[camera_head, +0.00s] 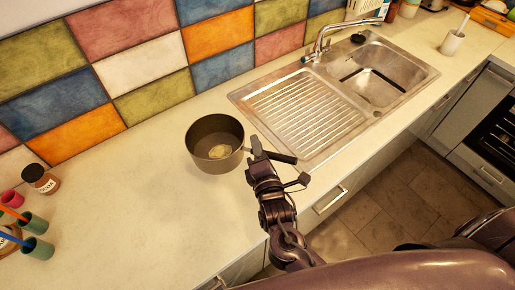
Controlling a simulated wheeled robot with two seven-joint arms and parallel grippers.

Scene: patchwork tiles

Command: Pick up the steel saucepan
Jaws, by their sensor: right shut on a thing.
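The steel saucepan (199,140) is a dark, round pan with something pale in its bottom. It appears upright on or just above the pale counter, left of the sink; I cannot tell whether it touches the counter. Its dark handle (284,158) points right. My right gripper (258,150) is shut on the handle close to the pan's body, and its fingers partly hide the handle. My left gripper is not in view.
A steel sink with a ribbed drainer (300,112) lies right of the pan. A brown jar (42,180) and green cups (38,248) stand at the far left. The counter (130,205) between them and the pan is clear. The tiled wall (140,60) runs behind.

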